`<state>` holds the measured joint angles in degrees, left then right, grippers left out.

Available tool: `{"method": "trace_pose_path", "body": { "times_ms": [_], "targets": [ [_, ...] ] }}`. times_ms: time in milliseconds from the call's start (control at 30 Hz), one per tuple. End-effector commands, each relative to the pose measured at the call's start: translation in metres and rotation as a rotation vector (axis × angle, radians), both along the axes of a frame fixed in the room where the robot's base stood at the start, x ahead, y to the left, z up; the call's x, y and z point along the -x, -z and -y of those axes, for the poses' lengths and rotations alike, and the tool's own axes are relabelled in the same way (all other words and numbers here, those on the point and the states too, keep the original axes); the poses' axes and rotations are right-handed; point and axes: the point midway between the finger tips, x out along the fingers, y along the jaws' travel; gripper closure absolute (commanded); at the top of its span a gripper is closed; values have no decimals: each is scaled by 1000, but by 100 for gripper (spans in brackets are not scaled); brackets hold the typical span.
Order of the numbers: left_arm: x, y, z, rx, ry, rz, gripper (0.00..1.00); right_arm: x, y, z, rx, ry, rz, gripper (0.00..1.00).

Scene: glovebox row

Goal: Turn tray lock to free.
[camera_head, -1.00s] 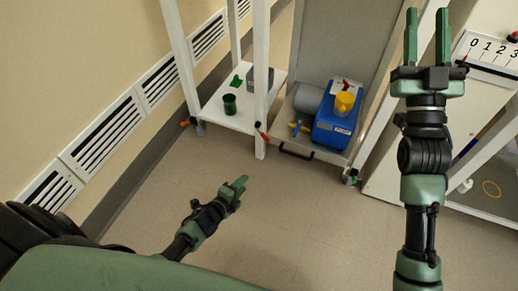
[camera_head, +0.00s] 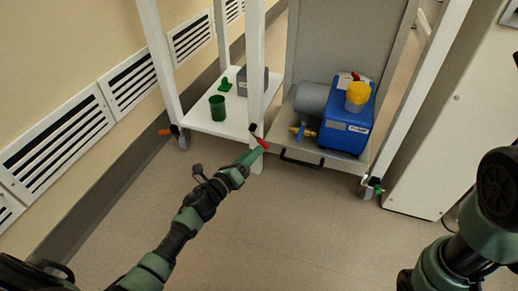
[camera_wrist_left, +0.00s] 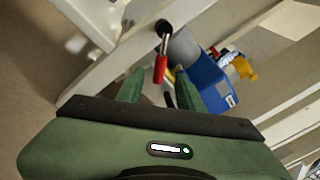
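A small lever with a red handle (camera_head: 261,142), which looks like the tray lock, sits on the white post beside the sliding tray (camera_head: 340,167). The tray carries a blue pump (camera_head: 346,122). My left gripper (camera_head: 256,154) is right at the lever in the head view. In the left wrist view its two fingers stand apart, and the red handle (camera_wrist_left: 160,69) shows between their tips. I cannot tell whether a finger touches it. My right arm is at the right edge of the head view; its gripper is out of view.
A white lower shelf (camera_head: 202,120) left of the post holds a green cup (camera_head: 217,108) and a grey box (camera_head: 243,80). A black handle (camera_head: 302,161) runs along the tray front. An orange caster lever (camera_head: 166,131) and a green one (camera_head: 378,190) sit low. The floor in front is clear.

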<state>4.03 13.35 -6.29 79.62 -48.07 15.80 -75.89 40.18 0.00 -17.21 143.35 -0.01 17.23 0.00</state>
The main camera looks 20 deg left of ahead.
Motion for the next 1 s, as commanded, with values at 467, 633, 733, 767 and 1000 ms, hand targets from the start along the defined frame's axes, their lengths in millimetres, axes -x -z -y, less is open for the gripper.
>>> {"method": "trace_pose_path", "body": {
  "times_ms": [467, 633, 733, 767, 1000],
  "targets": [
    [-45, 1, 14, 3, 0, -3, 63, -1, 13, 0, 1, 1, -3, 64],
    [-44, 1, 14, 3, 0, -3, 63, -1, 13, 0, 0, 0, -2, 64],
    [-44, 1, 14, 3, 0, -3, 88, -1, 13, 0, 0, 0, -2, 64],
    [-44, 1, 14, 3, 0, -3, 96, -1, 13, 0, 0, 0, -2, 64],
    [-44, 1, 14, 3, 0, -3, 100, -1, 13, 0, 0, 0, -2, 64]
  ]
}}
